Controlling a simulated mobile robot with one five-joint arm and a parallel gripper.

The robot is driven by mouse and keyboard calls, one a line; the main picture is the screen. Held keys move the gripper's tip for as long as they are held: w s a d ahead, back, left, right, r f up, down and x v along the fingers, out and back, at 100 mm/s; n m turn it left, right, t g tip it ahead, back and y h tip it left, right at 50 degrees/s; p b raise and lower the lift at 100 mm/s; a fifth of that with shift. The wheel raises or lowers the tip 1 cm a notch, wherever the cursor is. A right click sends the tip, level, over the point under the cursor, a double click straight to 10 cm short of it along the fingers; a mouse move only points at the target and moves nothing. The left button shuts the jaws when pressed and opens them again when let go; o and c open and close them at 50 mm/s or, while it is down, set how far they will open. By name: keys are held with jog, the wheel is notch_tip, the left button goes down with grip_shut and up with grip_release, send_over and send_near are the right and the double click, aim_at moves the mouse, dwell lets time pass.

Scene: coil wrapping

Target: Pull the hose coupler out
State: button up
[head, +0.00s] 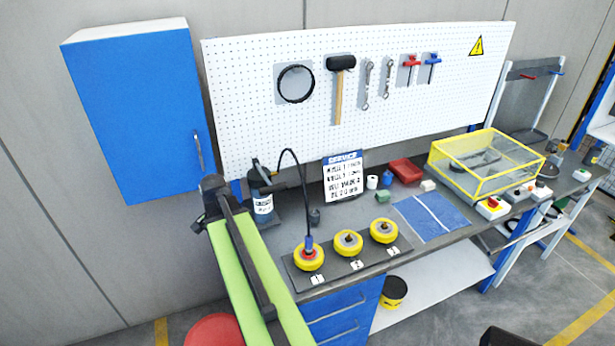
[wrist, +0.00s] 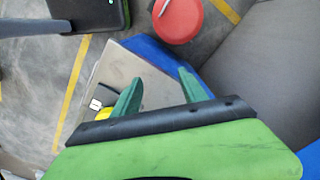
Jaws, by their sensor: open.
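The hose coupler (head: 309,243) is a blue upright piece with a red ring at its base. It sits in the left yellow round fitting (head: 309,259), above the label 1. A thin black hose (head: 298,165) arches from it to a dark canister (head: 263,195) behind. My green and black arm crosses the lower left of the head view, left of the coupler; my fingertips are not clear there. In the wrist view my gripper (wrist: 160,75) has its two green fingers apart, with nothing between them. The coupler is not identifiable in that view.
Two more yellow fittings (head: 348,242) (head: 383,231) stand right of the coupler. A service sign (head: 343,177) stands behind. A blue mat (head: 433,216) and a yellow-framed clear box (head: 486,163) lie right. A blue cabinet (head: 137,108) hangs left; a red stool (head: 213,331) is below.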

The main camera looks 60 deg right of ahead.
jog(key=s+d+r+m+p, duration=0.4)
jog(key=s+d+r+m, duration=0.35)
jog(key=d, duration=0.45)
jog(key=m+p, duration=0.2)
jog(key=m, duration=0.4)
send_near(309, 236)
notch_tip(309, 236, down, 13)
jog(key=b, duration=1.7)
jog(key=shift+r, duration=0.1)
jog(key=shift+c, duration=0.2)
grip_shut()
